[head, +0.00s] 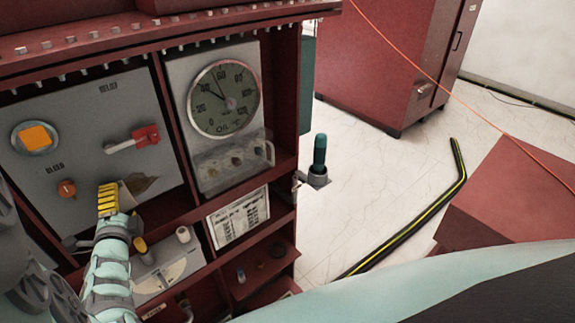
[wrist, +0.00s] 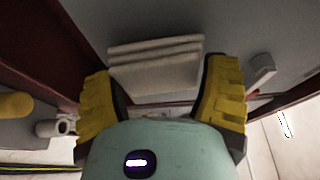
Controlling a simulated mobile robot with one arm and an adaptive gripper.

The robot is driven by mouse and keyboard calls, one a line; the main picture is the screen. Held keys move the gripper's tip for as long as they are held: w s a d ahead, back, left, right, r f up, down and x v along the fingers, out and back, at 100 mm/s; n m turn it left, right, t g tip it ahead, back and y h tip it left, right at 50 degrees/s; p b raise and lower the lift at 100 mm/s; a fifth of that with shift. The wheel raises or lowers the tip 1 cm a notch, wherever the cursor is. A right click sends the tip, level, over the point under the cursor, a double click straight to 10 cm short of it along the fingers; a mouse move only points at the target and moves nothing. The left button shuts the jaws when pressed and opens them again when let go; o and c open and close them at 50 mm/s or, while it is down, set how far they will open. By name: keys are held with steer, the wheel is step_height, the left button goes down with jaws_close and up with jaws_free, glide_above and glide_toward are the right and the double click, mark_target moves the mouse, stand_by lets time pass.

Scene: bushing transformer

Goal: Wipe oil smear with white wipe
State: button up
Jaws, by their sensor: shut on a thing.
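My gripper (head: 108,200) has yellow fingers and is at the lower part of the grey panel (head: 95,110) in the head view. It is shut on the folded white wipe (wrist: 155,68), which spans the gap between the fingers in the wrist view. In the head view a pale edge of the wipe (head: 126,198) shows just right of the fingers. The dark brown oil smear (head: 143,183) is on the panel, directly right of the gripper and partly behind the wipe. I cannot tell whether the wipe touches the panel.
A round oil gauge (head: 223,98) is to the right.

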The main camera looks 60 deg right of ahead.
mark_target(158, 173)
steer(key=shift+b+x, duration=0.4)
steer(key=shift+x, duration=0.4)
steer(key=shift+a, duration=0.15)
